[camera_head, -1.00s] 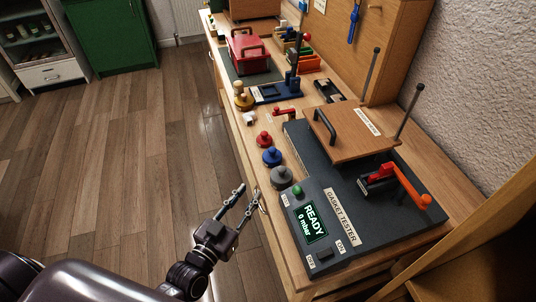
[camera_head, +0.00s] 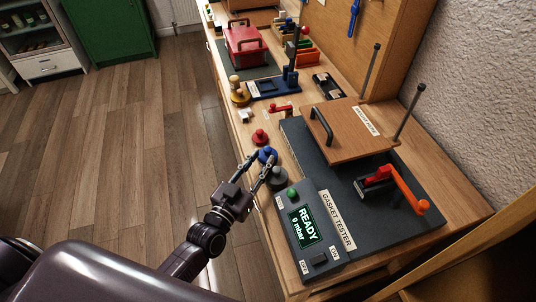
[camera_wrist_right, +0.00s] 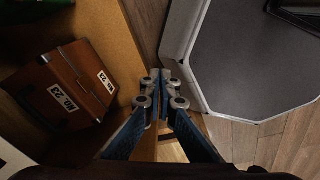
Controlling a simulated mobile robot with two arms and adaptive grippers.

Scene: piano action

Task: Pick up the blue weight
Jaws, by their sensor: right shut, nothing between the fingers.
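The blue weight (camera_head: 266,155) stands on the wooden bench in the head view, between the red weight (camera_head: 260,137) and the grey weight (camera_head: 277,178). My left gripper (camera_head: 265,160) reaches in from the lower left, its fingers spread. Its fingertips are at the blue weight's knob, one on either side. The fingers partly cover the weight, and I cannot tell whether they touch it. My right gripper (camera_wrist_right: 164,76) shows in the right wrist view, shut and empty, away from the weights.
The gasket tester (camera_head: 350,205) with its READY display lies right of the weights. A red-handled lever (camera_head: 281,108) is beyond them. A brass-coloured weight (camera_head: 239,96) and a red toolbox (camera_head: 246,45) stand farther back. The wrist view shows a brown box (camera_wrist_right: 62,92) and a grey panel (camera_wrist_right: 255,60).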

